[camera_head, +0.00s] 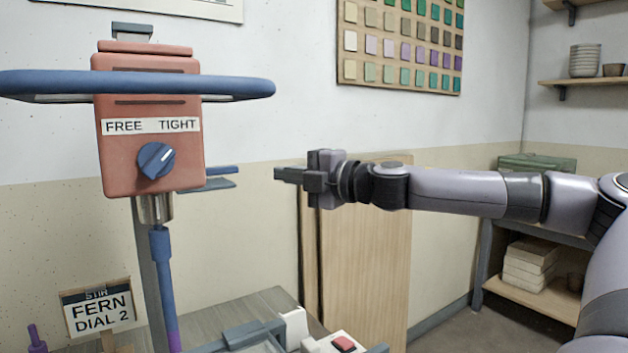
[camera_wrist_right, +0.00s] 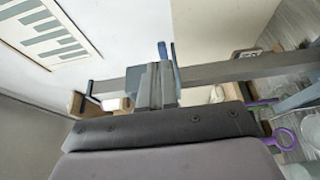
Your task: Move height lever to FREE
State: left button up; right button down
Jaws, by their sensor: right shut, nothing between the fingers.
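The red mixer head (camera_head: 150,80) carries a white label (camera_head: 151,126) reading FREE at left and TIGHT at right. Below the label is a round blue lever knob (camera_head: 152,163); its white mark points up and right, toward TIGHT. My right gripper (camera_head: 279,174) is shut and empty, to the right of the red head and clear of the knob, its fingers pointing left. In the right wrist view the shut fingers (camera_wrist_right: 156,86) show, with a blue piece (camera_wrist_right: 163,50) beyond them that I cannot identify surely. My left gripper is not in view.
A blue bar handle (camera_head: 240,87) crosses the head's front. Short blue bars (camera_head: 215,181) stick out at its right, between head and gripper. A blue and purple stirrer shaft (camera_head: 163,270) hangs below. A sign (camera_head: 97,310) reads STIR FERN DIAL 2. A red button (camera_head: 343,343) sits low.

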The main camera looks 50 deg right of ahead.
jog(key=s, duration=0.1)
jog(key=s+d+b, duration=0.1)
jog(key=s+d, duration=0.1)
jog(key=s, duration=0.1)
jog(key=shift+s+d+b, duration=0.1)
jog(key=shift+b, duration=0.25)
dwell(0.4)
